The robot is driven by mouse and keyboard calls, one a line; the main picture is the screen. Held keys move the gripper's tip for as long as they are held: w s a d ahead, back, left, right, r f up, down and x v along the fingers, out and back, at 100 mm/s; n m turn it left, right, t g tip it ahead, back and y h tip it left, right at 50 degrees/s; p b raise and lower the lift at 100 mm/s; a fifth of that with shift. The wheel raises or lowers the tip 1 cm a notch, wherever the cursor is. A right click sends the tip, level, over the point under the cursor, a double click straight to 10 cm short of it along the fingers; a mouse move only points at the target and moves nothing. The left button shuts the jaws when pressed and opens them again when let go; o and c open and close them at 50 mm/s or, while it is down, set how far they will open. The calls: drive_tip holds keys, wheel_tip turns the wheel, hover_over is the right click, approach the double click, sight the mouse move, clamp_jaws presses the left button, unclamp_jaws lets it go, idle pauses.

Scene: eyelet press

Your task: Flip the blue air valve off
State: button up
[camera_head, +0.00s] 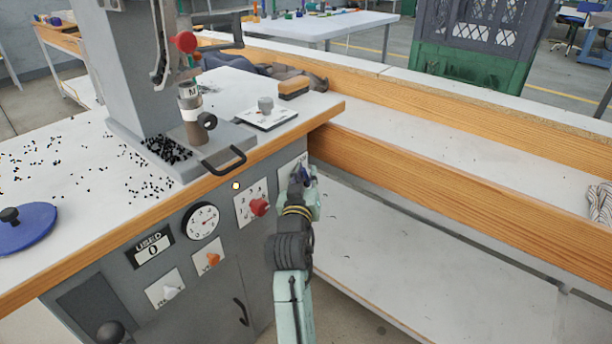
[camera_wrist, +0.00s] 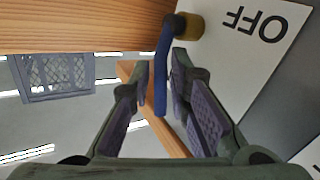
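In the wrist view the blue valve lever (camera_wrist: 161,75) runs from a brass pivot (camera_wrist: 188,26) at the top down between my fingers. A white plate (camera_wrist: 262,55) beside the pivot reads OFF, upside down in this view. My gripper (camera_wrist: 160,76) is open, with one finger on each side of the lever and gaps showing near the tips. In the head view my gripper (camera_head: 303,175) is at the right end of the grey panel, just under the bench's wooden edge. The gripper mostly hides the valve there.
Left of my gripper on the panel (camera_head: 232,262) are a red knob (camera_head: 259,207), a round gauge (camera_head: 203,221), an orange knob (camera_head: 212,259) and a white knob (camera_head: 170,291). The wooden rail (camera_head: 450,200) of the neighbouring bench stands close on the right.

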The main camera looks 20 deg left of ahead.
drive_tip(key=shift+c, duration=0.3)
clamp_jaws()
idle(0.3)
